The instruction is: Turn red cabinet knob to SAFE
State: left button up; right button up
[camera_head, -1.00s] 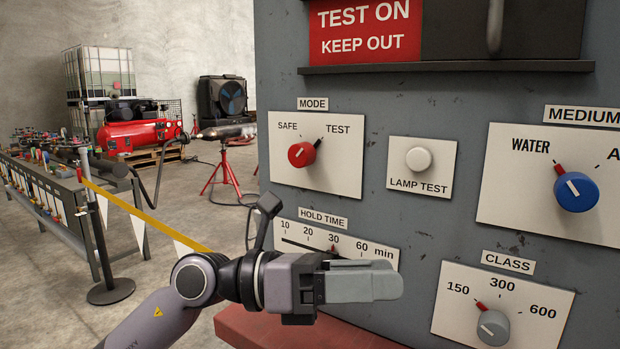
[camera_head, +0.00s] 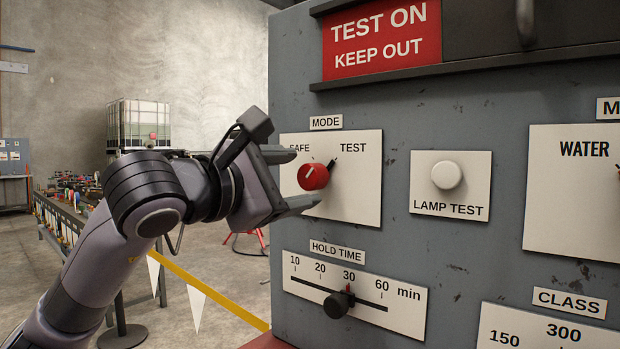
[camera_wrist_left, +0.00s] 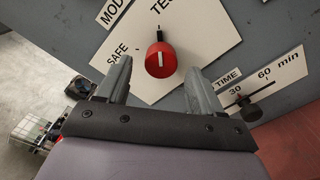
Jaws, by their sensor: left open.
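The red knob (camera_head: 313,176) sits on the white MODE plate (camera_head: 360,195) of the grey cabinet, between the SAFE and TEST labels. Its black pointer is toward TEST. In the left wrist view the red knob (camera_wrist_left: 160,62) shows a white line in line with that pointer. My left gripper (camera_head: 306,178) is open at the plate's left edge, one finger above the knob and one below. In the left wrist view the left gripper's fingertips (camera_wrist_left: 159,70) flank the knob with gaps on both sides. Part of the SAFE label is hidden in the head view. My right gripper is out of view.
The LAMP TEST button (camera_head: 447,175) is right of the MODE plate. The HOLD TIME slider (camera_head: 337,304) is below it. A red TEST ON sign (camera_head: 380,40) hangs above, over a dark ledge (camera_head: 470,63). Yellow barrier tape (camera_head: 215,291) runs behind my arm.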

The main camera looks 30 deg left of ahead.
aim_at(306, 178)
pick_arm(q)
jog(key=w, duration=0.2)
jog(key=shift+w+d, duration=0.15)
jog(key=shift+w, duration=0.7)
jog(key=c, duration=1.1)
jog(key=shift+o, duration=0.2)
